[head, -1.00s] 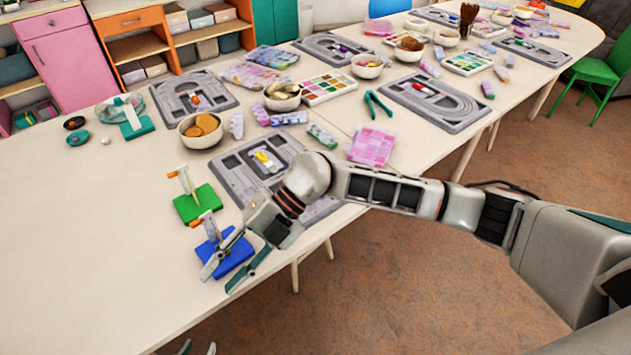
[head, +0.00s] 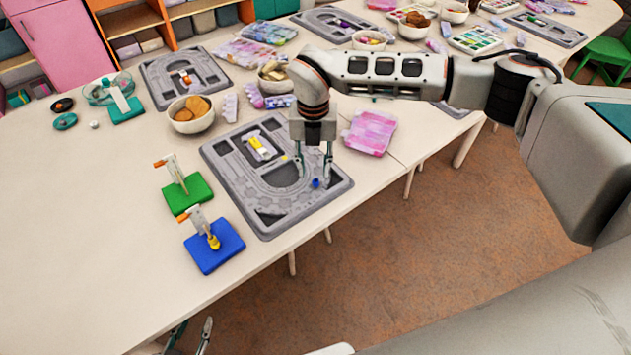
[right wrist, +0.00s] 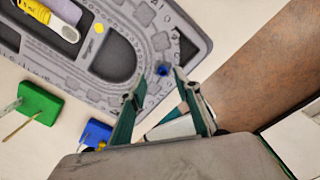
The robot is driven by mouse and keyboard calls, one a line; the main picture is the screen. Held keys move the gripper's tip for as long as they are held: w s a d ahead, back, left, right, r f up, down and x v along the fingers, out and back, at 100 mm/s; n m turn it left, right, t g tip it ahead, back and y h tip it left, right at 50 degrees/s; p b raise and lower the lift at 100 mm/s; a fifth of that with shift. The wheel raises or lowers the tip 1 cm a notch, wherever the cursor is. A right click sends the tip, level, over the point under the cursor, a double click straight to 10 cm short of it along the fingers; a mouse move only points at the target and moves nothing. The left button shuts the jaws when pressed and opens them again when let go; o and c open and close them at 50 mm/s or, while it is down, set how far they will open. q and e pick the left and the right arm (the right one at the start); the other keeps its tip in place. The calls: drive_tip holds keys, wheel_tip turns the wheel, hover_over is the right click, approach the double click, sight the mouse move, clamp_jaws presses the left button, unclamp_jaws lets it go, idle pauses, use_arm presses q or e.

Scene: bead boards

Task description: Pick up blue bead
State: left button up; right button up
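The small blue bead (head: 315,184) lies on the grey bead board (head: 336,196), near its right end. My right gripper (head: 314,172) points down over it, fingers open on either side. In the right wrist view the blue bead (right wrist: 163,70) shows between the spread fingertips of the right gripper (right wrist: 160,78), and no contact is visible. My left gripper (head: 190,338) is only partly in view at the bottom left edge, below the table edge, with its fingers apart and nothing visible between them.
Left of the board stand a green base (head: 200,188) and a blue base (head: 227,256), each with an upright piece. A yellow and white item (head: 259,145) lies on the board. A pink patterned pack (head: 370,132) lies to the right.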

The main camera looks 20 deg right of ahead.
sight(316, 186)
drive_tip(key=f, duration=0.4)
drive_tip(key=shift+s+d+f, duration=0.15)
drive_tip(key=shift+d, duration=0.05)
drive_tip(key=shift+c, duration=0.3)
drive_tip(key=c, duration=0.7)
